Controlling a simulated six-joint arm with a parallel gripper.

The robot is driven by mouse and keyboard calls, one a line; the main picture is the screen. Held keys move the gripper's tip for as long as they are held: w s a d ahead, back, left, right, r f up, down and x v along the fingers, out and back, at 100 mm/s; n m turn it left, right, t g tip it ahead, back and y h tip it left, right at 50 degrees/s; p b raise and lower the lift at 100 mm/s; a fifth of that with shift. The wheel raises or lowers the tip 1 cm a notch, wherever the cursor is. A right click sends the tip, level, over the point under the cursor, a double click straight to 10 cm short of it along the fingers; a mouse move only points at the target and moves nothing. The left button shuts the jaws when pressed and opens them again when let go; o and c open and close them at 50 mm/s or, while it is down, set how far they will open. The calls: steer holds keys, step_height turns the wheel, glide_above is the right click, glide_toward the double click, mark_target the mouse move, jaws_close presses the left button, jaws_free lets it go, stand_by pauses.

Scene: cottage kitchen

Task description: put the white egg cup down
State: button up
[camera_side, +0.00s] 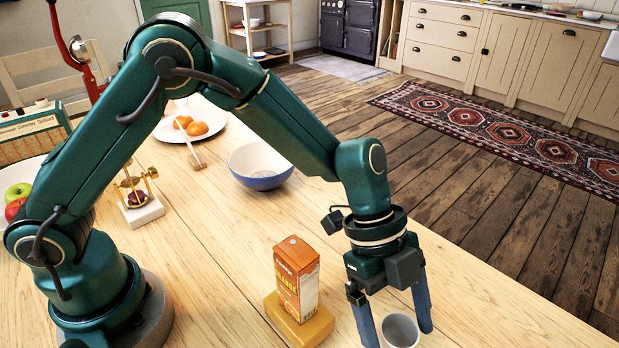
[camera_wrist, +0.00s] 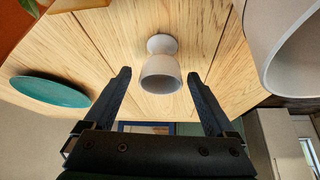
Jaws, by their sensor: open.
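The white egg cup (camera_wrist: 161,74) stands upright on the wooden table in the wrist view, its round foot on the wood. My gripper (camera_wrist: 159,75) is open, with one finger on each side of the cup and a visible gap at both sides. In the side view, a white cup (camera_side: 401,331), which looks like the egg cup, shows between the fingers of my gripper (camera_side: 397,332). Its lower part is cut off by the picture edge. I cannot tell how high the fingertips are above the table.
An orange juice carton (camera_side: 297,275) on a wooden block (camera_side: 318,327) stands close left of my gripper. A blue-and-white bowl (camera_side: 262,181) sits farther back. In the wrist view, a large pale vessel (camera_wrist: 284,65) is at right and a teal plate (camera_wrist: 48,91) at left.

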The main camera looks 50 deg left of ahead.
steer(key=v, duration=1.2)
steer(key=shift+r, duration=0.1)
steer(key=s+a+r+n+t+y, duration=0.1)
steer(key=s+a+r+n+t, duration=0.3)
steer(key=a+r, duration=0.35)
steer(key=s+a+f+n+t+y, duration=0.1)
steer(key=s+a+f+n+y, duration=0.1)
steer(key=a+n, duration=0.3)
steer(key=s+a+f+n+t+y, duration=0.1)
steer(key=s+a+n, duration=0.4)
steer(key=n, duration=0.5)
step_height(320, 180, down, 3)
steer(key=shift+s+a+r+n+t+y, duration=0.2)
steer(key=shift+s+a+n+t+y, duration=0.15)
steer(key=shift+y, duration=0.55)
steer(key=shift+w, duration=0.1)
